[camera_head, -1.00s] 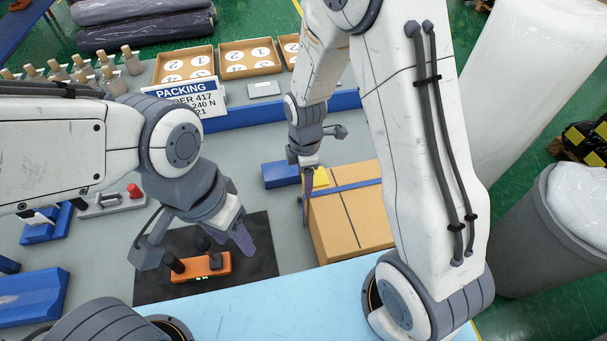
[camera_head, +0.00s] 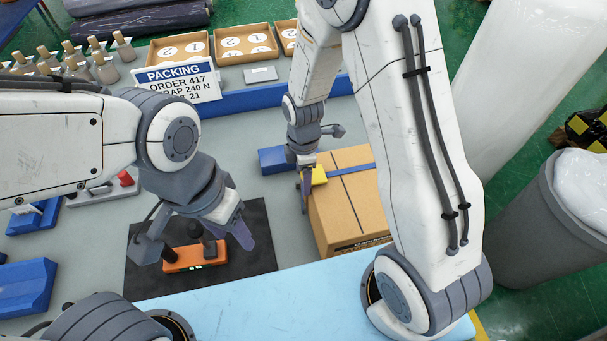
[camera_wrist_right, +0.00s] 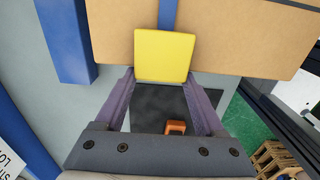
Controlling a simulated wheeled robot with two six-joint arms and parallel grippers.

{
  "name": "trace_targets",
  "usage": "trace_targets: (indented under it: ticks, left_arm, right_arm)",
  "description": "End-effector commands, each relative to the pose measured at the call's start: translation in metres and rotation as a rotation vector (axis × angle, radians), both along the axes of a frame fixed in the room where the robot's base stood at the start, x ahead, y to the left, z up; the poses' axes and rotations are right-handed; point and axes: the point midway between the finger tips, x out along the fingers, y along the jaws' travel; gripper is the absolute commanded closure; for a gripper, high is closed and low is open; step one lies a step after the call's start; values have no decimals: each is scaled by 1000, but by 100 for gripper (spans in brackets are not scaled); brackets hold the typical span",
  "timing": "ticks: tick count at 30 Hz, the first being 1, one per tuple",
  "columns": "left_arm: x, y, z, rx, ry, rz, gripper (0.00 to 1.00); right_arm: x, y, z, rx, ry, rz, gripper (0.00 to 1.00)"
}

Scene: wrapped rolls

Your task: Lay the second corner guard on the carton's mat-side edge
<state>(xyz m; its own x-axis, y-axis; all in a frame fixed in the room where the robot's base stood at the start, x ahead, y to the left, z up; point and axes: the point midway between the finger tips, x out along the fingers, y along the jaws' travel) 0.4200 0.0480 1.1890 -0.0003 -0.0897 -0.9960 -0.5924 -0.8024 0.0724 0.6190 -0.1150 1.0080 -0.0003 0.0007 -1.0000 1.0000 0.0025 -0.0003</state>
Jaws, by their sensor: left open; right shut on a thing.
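The brown carton (camera_head: 352,205) stands right of the black mat (camera_head: 262,235), with a blue strap (camera_head: 352,169) across its top. My right gripper (camera_head: 305,186) is shut on a yellow corner guard (camera_head: 320,176) at the carton's mat-side edge. In the right wrist view the guard (camera_wrist_right: 164,56) sits between the fingertips, over the carton's edge (camera_wrist_right: 225,62) and in line with the strap (camera_wrist_right: 168,14). I cannot tell whether it rests fully on the edge. My left gripper (camera_head: 196,244) is open around the orange tool (camera_head: 190,261) on the mat; its exact contact is unclear.
A blue block (camera_head: 277,160) lies close behind the right gripper. A pale blue front surface (camera_head: 260,305) is clear. A grey bin (camera_head: 545,225) stands at the right.

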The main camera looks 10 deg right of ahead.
Motion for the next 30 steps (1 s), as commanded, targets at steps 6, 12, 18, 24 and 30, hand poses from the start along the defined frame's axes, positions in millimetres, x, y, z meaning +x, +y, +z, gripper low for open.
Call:
trace_targets:
  ticks: [6, 12, 18, 24, 30]
  left_arm:
    - [0, 0, 0, 0, 0, 0, 50]
    - [0, 0, 0, 0, 0, 0, 50]
    - [0, 0, -3, 0, 0, 0, 50]
    - [0, 0, -5, 0, 0, 0, 50]
    - [0, 0, -5, 0, 0, 0, 50]
  right_arm:
    - [0, 0, 0, 0, 0, 0, 81]
    - [0, 0, -1, 0, 0, 0, 81]
    - [0, 0, -4, 0, 0, 0, 81]
    - [0, 0, -7, 0, 0, 0, 81]
    - [0, 0, -7, 0, 0, 0, 0]
